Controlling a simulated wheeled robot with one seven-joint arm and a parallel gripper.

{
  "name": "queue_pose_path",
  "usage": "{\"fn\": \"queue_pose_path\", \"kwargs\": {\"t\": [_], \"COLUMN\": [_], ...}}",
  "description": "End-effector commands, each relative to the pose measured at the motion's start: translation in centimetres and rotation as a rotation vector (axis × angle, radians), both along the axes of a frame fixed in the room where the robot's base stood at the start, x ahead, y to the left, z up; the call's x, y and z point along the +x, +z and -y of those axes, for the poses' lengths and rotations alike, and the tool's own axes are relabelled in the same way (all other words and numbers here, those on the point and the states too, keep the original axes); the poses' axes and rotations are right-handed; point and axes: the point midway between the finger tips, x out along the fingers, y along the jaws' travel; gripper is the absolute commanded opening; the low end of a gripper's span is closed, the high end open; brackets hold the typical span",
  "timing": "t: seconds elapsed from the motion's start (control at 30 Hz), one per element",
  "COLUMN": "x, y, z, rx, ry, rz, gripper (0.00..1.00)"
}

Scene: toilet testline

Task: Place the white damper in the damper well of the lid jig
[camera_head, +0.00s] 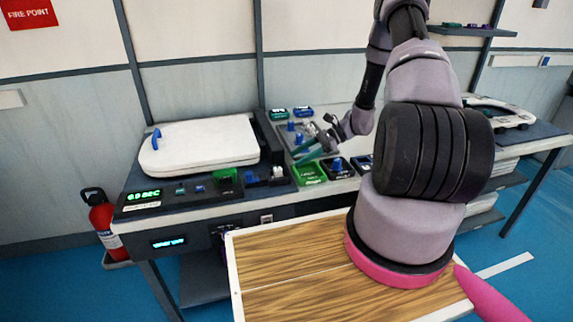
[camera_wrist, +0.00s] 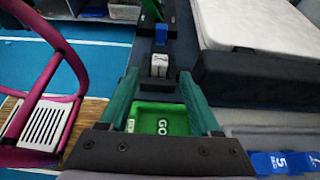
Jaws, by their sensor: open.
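My gripper (camera_head: 312,152) is open over the bench, above the green tray. In the wrist view its two green fingers (camera_wrist: 157,76) are spread with nothing held between them. A small white block (camera_wrist: 160,65) sits in a dark fixture beyond the fingertips; it looks like the white damper, and a small pale piece shows in the head view (camera_head: 278,172). I cannot make out the damper well. A white lid (camera_head: 205,143) with a blue handle lies on a dark support, possibly the lid jig; it also shows in the wrist view (camera_wrist: 255,25).
The green tray (camera_head: 309,174) lies under my gripper, beside a dark tray (camera_head: 338,169) with a blue part. Blue and green bins (camera_head: 302,112) stand behind. A wooden-topped surface (camera_head: 300,260) is in front.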

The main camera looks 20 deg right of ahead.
Motion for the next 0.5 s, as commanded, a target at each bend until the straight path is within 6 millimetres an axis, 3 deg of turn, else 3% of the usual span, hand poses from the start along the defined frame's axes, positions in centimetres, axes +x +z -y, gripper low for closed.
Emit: {"fn": "queue_pose_path", "kwargs": {"t": [0.2, 0.4, 0.5], "x": [0.0, 0.0, 0.1], "y": [1.1, 1.5, 2.7], "z": [2.5, 2.8, 2.7], "rx": [-0.001, -0.003, -0.026], "ry": [-0.002, 0.002, 0.025], "rz": [0.0, 0.001, 0.024], "gripper": [0.64, 0.64, 0.64]}}
